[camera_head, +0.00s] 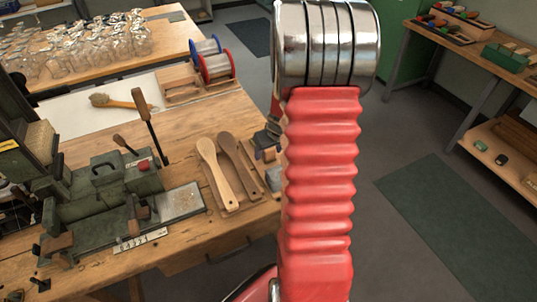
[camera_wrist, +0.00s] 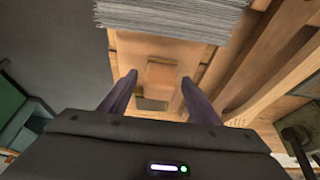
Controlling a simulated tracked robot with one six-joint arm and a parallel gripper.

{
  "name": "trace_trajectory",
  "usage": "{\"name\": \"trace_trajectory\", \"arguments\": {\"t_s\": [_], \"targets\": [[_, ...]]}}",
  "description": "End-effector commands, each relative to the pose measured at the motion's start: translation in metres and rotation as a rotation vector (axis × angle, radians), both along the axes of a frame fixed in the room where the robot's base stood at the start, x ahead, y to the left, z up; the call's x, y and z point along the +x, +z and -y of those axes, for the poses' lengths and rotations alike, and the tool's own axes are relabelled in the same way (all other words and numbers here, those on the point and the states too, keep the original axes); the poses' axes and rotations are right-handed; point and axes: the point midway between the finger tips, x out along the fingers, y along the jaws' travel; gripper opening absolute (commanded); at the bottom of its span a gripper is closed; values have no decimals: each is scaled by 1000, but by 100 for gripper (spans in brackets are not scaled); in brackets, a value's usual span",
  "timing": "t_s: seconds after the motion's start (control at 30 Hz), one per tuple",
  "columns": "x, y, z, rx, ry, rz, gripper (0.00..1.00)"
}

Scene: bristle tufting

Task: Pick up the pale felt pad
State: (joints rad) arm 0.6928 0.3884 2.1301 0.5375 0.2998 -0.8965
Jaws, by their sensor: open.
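My gripper (camera_wrist: 158,92) is open in the wrist view, its two dark fingers apart with nothing held between them. Past and between the fingertips, a small tan block (camera_wrist: 162,76) lies on a wooden surface. A small greyish flat patch (camera_wrist: 151,104) shows just below it. I cannot tell for sure whether either is the pale felt pad. In the head view, my red arm covers the bench's right end. A small grey piece (camera_head: 273,178) shows at the arm's left edge, partly hidden.
The workbench (camera_head: 190,125) holds a green machine (camera_head: 105,190), two wooden paddles (camera_head: 215,172), wire spools (camera_head: 214,65) and a brush (camera_head: 118,102). In the wrist view, a grey layered bundle (camera_wrist: 170,17) lies beyond the block. Open floor (camera_head: 385,150) lies right of the bench.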

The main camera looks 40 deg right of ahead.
Motion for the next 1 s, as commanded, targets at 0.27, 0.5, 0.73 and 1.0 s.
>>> {"name": "trace_trajectory", "arguments": {"t_s": [0.27, 0.5, 0.73, 1.0], "targets": [[0, 0, 0, 0, 0, 0, 56], [0, 0, 0, 0, 1, 0, 51], [0, 0, 0, 0, 1, 0, 34], [0, 0, -1, 0, 1, 0, 15]]}}
